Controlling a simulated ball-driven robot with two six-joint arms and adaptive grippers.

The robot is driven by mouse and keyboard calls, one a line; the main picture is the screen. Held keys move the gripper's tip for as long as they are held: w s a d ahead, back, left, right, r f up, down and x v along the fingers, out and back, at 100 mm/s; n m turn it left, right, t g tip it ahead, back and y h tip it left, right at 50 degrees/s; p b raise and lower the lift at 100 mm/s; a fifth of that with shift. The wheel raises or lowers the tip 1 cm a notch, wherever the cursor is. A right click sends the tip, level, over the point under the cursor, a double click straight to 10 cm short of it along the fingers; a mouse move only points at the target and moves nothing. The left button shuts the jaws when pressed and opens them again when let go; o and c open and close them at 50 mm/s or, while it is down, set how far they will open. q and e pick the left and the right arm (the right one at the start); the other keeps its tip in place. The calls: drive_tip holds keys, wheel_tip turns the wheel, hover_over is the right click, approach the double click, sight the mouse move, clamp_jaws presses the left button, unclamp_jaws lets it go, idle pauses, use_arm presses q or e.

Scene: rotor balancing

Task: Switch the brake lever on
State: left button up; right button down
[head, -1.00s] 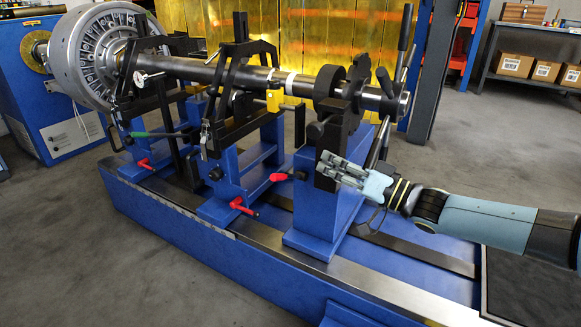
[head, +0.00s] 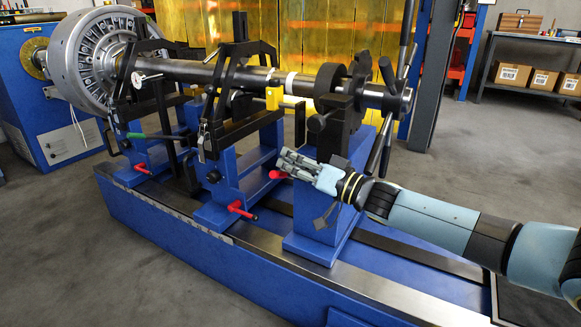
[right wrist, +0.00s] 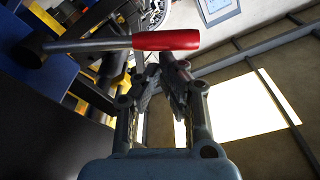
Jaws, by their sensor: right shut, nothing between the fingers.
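A lever with a red handle (head: 278,174) juts left from the blue right-hand pedestal (head: 316,240). I take it for the brake lever. In the right wrist view its red grip (right wrist: 165,40) and grey rod lie across the picture, just beyond the fingertips. My right gripper (head: 284,158) is shut and empty, with its tips close above the handle in the head view. It also shows in the right wrist view (right wrist: 163,68); I cannot tell whether it touches the lever. My left gripper is not in view.
Other red levers (head: 241,209) and a green-handled lever (head: 150,136) are on the stands farther left. The dark shaft (head: 250,76) runs above, from the silver rotor (head: 93,58). Black handwheel spokes (head: 383,140) stand behind my right wrist. The floor at right is open.

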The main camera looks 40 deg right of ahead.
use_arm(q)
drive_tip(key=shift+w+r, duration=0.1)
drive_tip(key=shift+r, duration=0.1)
use_arm(e)
drive_tip(key=shift+s+f, duration=0.1)
drive_tip(key=shift+a+f, duration=0.15)
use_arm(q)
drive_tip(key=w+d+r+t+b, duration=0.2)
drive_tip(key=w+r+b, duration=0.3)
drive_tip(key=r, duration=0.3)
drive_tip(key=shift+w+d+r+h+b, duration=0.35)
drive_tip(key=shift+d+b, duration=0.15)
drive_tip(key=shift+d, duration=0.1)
use_arm(e)
wheel_tip(320, 180, down, 10)
drive_tip(key=s+a+n+y, duration=0.1)
drive_tip(key=a+n, duration=0.2)
drive_tip(key=n, duration=0.7)
drive_tip(key=shift+s+g+y, duration=0.15)
drive_tip(key=shift+g+y, duration=0.15)
drive_tip(key=shift+y, duration=0.1)
